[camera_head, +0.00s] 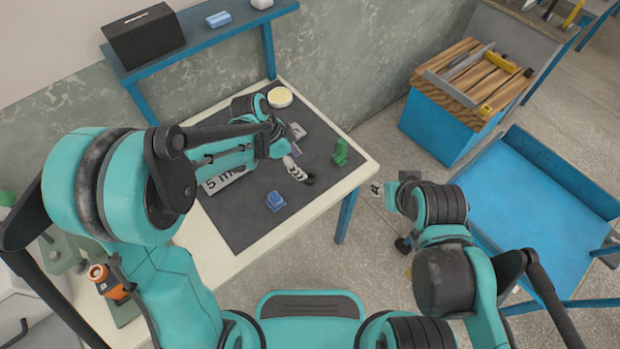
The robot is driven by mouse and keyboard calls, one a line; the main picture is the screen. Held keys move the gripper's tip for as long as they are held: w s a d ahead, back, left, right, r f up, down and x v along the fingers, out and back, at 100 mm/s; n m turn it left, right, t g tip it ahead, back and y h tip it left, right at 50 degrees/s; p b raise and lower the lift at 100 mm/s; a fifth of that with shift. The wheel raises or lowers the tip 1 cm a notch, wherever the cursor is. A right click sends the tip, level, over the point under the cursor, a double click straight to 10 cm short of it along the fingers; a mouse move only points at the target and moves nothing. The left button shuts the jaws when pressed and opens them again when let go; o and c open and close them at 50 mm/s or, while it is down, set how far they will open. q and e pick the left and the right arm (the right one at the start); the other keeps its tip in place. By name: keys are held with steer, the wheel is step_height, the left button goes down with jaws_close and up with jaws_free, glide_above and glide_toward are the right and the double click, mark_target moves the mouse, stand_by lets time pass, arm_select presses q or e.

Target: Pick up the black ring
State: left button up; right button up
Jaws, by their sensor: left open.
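My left gripper (298,158) is over the right part of the dark mat (245,228) on the workbench, seen from above and partly hidden by its own wrist. It is open, and I see nothing held in it. A small dark round shape (309,180) shows at the lower end of the white piece by this gripper. I cannot tell whether it is the black ring or a part of the gripper. No other black ring can be made out. My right gripper (390,208) hangs over the floor, right of the bench, largely hidden by its wrist; its jaws are unclear.
On the mat are a blue block (276,201), a green piece (340,153), a round cream-topped item (280,97) and a white lettered piece (222,181). A blue shelf (220,33) stands behind the bench. A blue cart (540,200) stands at right. The mat's front is clear.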

mark_target(311, 180)
arm_select(q)
steer(key=b+x, duration=0.1)
steer(key=x, duration=0.1)
steer(key=b+x, duration=0.1)
steer(key=x, duration=0.1)
steer(key=b+x, duration=0.1)
steer(key=x, duration=0.1)
steer(key=shift+s+f, duration=0.35)
steer(key=shift+f, duration=0.05)
steer(key=shift+w+d+f, duration=0.1)
steer(key=shift+d+f, duration=0.1)
steer(key=shift+f, duration=0.1)
steer(key=shift+r, duration=0.1)
steer(key=shift+c, duration=1.2)
steer(key=c, duration=0.6)
